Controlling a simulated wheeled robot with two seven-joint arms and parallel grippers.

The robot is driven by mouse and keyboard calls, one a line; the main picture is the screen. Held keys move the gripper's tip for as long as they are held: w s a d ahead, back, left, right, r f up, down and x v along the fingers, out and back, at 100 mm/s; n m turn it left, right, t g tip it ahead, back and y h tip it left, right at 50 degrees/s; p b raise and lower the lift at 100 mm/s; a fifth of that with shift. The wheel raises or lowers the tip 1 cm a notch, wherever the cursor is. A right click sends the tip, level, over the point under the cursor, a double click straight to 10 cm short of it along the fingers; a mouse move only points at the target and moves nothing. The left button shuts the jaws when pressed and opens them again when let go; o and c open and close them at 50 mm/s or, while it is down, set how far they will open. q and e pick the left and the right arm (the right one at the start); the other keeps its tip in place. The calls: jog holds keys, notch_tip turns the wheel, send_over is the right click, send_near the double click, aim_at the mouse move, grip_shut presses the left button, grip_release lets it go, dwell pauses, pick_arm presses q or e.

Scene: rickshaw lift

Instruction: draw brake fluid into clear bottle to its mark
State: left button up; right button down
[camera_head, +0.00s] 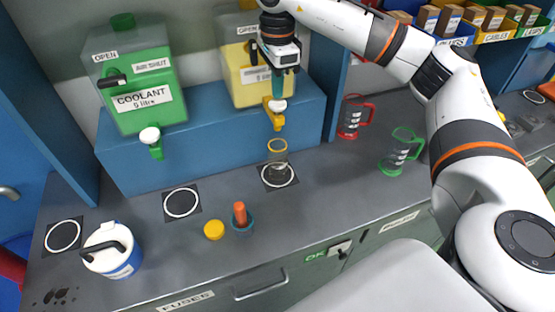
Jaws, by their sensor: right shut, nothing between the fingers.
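The yellow-filled tank (240,80) stands on the blue step, its label partly hidden by my right arm. Its yellow tap (269,110) with a white knob (277,106) points down over the counter. A small clear bottle (277,160) with a yellow rim stands upright on a white ring mark below the tap. It looks mostly clear; its mark and fluid level are too small to tell. My right gripper (278,96) is shut and empty, pointing down just above the white knob; whether it touches cannot be told. My left gripper is not in view.
A green coolant tank (135,80) stands left on the blue step (215,150). Red (352,118) and green (400,152) jugs stand right. A white-blue can (112,250), a yellow cap (214,230) and an orange-topped item (241,215) are on the front counter. Two more ring marks are bare.

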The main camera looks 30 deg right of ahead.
aim_at(278, 103)
jog(key=shift+f, duration=0.2)
dwell(0.5)
jog(key=shift+f+b, duration=1)
jog(key=shift+f, duration=0.3)
dwell(6.0)
